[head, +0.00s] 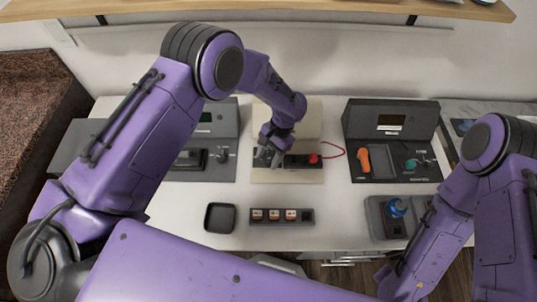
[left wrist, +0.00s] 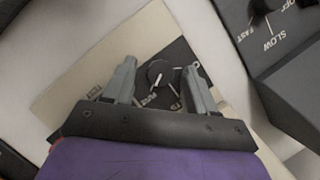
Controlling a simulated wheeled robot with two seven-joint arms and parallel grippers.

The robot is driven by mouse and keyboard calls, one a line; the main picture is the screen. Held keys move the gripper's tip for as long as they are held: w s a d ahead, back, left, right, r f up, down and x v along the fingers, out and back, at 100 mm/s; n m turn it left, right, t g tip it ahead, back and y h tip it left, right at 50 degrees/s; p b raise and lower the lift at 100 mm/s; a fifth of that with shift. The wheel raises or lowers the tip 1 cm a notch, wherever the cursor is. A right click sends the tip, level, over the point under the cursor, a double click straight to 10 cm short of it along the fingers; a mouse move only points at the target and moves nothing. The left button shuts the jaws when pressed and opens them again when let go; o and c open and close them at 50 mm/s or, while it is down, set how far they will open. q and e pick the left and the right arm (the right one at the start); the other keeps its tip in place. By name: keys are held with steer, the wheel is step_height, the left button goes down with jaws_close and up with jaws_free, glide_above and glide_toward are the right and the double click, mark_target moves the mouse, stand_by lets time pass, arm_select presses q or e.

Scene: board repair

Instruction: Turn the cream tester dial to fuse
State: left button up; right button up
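The cream tester (head: 300,122) stands at the back middle of the counter, with a dark face strip, a red part (head: 315,158) and a red lead. In the left wrist view its cream plate (left wrist: 62,98) carries a dark label panel. The round black dial (left wrist: 160,73) on that panel has a pale pointer mark; the lettering around it is only partly readable. My left gripper (head: 270,157) is down at the tester's dial and hides it in the head view. In the left wrist view its fingers (left wrist: 160,85) are open, one on each side of the dial, with gaps visible. My right gripper is out of view.
Grey stations stand left (head: 219,121) and right (head: 393,112) of the tester. An empty black tray (head: 220,218) and a holder (head: 307,216) with several small parts lie in front.

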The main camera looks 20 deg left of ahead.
arm_select(q)
steer(key=shift+r, duration=0.1)
steer(key=b+v, duration=0.2)
steer(key=v, duration=0.8)
steer(key=shift+r, duration=0.15)
